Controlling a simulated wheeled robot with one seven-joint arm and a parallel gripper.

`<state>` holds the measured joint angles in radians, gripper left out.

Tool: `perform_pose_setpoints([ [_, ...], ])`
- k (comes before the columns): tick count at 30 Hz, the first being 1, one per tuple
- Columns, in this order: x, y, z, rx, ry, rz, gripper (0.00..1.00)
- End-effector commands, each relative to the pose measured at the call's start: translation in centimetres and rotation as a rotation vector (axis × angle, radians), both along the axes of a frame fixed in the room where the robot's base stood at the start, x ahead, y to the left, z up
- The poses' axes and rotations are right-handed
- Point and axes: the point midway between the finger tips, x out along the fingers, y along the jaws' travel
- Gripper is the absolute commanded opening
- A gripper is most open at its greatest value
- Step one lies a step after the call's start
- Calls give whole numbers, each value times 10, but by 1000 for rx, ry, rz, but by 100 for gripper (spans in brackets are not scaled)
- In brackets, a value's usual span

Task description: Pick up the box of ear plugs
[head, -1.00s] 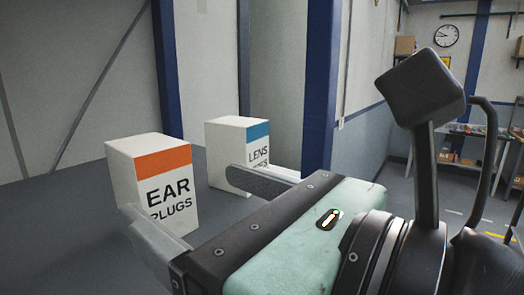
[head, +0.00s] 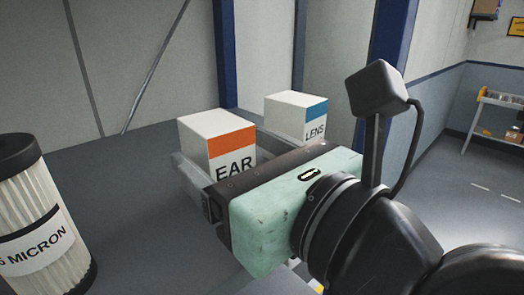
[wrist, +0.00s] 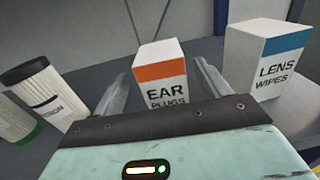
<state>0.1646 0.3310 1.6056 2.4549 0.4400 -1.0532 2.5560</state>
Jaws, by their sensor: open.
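The box of ear plugs (head: 203,132) is white with an orange band and stands upright on the grey surface. In the head view my gripper hides its lower part. In the wrist view the ear plugs box (wrist: 160,78) sits between the two fingers, near their tips. My gripper (wrist: 160,85) is open, with one finger on each side of the box and a visible gap to each. In the head view my gripper (head: 215,165) reaches the box from the front right. I cannot tell whether a finger touches it.
A white lens wipes box (head: 295,115) with a blue band stands right of the ear plugs, close to my right finger in the wrist view (wrist: 262,62). A filter cartridge (head: 40,225) stands at the left. Grey surface (head: 130,180) between them is clear.

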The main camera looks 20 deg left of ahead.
Motion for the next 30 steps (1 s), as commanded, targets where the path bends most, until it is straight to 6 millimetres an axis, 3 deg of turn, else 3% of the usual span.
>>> perform_pose_setpoints([
  [9,19,30,5,3,1,3,75],
  [20,22,34,4,0,-1,0,75],
  [25,22,34,4,-1,-1,0,28],
  [30,22,34,5,0,-1,0,26],
])
